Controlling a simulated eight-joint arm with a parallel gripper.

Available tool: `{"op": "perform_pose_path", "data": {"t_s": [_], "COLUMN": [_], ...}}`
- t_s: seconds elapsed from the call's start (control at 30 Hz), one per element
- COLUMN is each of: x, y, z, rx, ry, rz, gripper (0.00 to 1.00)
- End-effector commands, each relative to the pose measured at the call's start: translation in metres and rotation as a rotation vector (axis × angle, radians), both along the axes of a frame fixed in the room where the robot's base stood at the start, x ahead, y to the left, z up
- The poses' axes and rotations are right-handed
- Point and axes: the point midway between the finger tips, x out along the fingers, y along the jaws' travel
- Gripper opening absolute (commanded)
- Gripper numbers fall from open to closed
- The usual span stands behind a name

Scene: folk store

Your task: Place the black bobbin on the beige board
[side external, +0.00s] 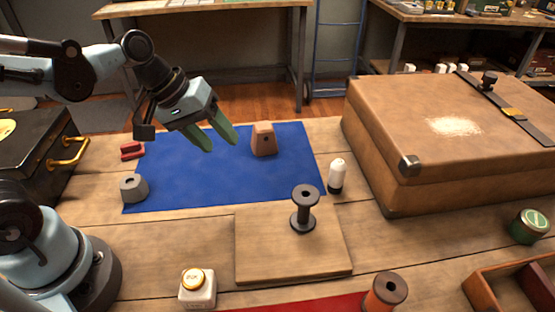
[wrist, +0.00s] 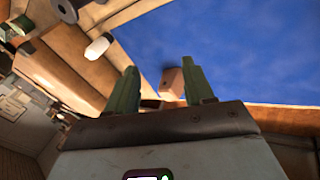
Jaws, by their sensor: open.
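The black bobbin (side external: 305,209) stands upright on the beige board (side external: 263,254), near the board's back right part. In the wrist view, part of a dark bobbin (wrist: 64,9) shows at the top left. My gripper (side external: 222,147) is open and empty, with green fingers. It is raised above the blue mat (side external: 209,179), to the back left of the bobbin and clear of it. In the wrist view, the gripper (wrist: 160,85) has its two fingers apart with nothing held between them.
A brown block (side external: 263,139) and a black-and-white bottle (side external: 337,177) stand near the mat's right side. A large case (side external: 450,140) fills the back right. An orange bobbin (side external: 384,293) and a gold-capped jar (side external: 197,288) stand in front. A grey block (side external: 133,188) sits left.

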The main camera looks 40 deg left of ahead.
Motion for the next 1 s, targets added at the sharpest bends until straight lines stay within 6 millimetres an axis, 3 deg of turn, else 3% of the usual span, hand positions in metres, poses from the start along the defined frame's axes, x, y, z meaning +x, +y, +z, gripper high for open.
{"op": "perform_pose_path", "data": {"t_s": [0.2,0.4,1.0], "x": [-0.021,-0.027,-0.028], "y": [0.032,0.047,0.049], "z": [0.006,0.010,0.011], "rx": [0.330,0.505,0.532], "ry": [-0.205,-0.291,-0.302], "rz": [-0.219,-0.339,-0.360], "gripper": [0.52,0.52,0.52]}}
